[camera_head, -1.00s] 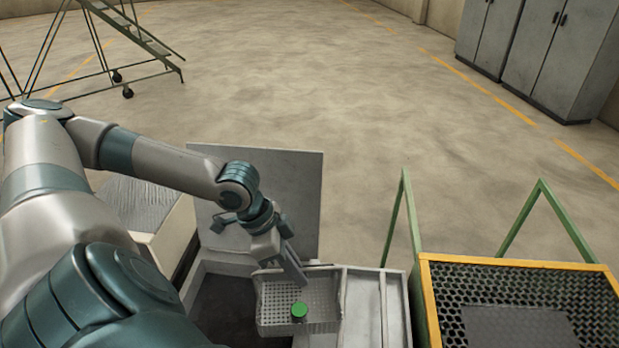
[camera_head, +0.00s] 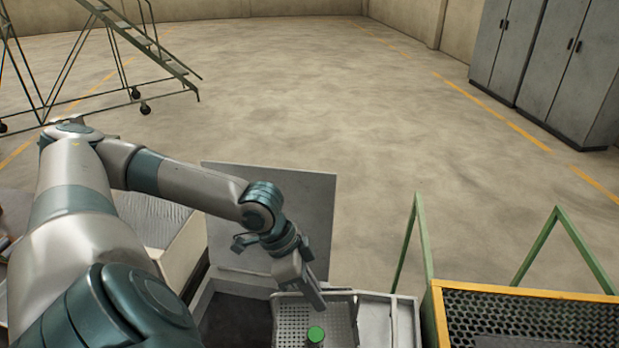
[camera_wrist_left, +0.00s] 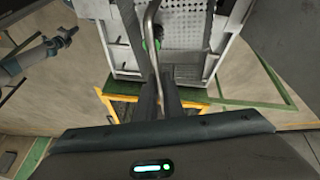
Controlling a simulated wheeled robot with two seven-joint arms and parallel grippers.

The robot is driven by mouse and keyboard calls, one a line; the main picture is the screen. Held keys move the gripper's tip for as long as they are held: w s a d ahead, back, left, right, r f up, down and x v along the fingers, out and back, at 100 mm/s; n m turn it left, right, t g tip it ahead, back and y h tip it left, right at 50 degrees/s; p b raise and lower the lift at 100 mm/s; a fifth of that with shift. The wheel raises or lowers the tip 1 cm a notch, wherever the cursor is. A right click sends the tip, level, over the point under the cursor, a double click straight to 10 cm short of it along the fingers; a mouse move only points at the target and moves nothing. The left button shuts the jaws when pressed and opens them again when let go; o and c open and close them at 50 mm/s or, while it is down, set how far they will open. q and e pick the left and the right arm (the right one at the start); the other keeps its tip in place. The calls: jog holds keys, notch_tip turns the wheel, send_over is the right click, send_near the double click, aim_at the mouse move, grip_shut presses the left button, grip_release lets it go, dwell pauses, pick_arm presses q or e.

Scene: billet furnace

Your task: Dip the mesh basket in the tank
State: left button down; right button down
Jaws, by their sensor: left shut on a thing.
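The mesh basket (camera_head: 292,317), a pale perforated tray, sits low at the bottom centre of the head view, with a green round piece (camera_head: 316,335) inside its outline. The tank (camera_head: 235,318) is the dark rectangular opening just left of it, with its grey lid (camera_head: 285,215) standing up behind. My left gripper (camera_head: 316,303) reaches down at the basket. In the left wrist view its fingers (camera_wrist_left: 158,95) are shut on the basket's thin bent handle rod (camera_wrist_left: 152,30), and the perforated basket floor (camera_wrist_left: 185,35) lies beyond. The basket's near edge is cut off in the head view.
A pale ledge (camera_head: 375,322) adjoins the basket on the right. A yellow-edged mesh platform (camera_head: 535,315) with green rails stands further right. A pale box (camera_head: 160,235) is left of the lid. Rolling steps (camera_head: 150,45) and grey cabinets (camera_head: 570,70) stand far back on open floor.

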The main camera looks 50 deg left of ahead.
pick_arm(q)
jog(key=w+d+f+b, duration=0.1)
jog(key=w+d+b, duration=0.2)
jog(key=w+d, duration=0.5)
jog(key=d, duration=0.3)
jog(key=shift+w+d, duration=0.25)
jog(key=shift+w, duration=0.15)
dwell(0.4)
jog(key=shift+d, duration=0.1)
dwell(0.7)
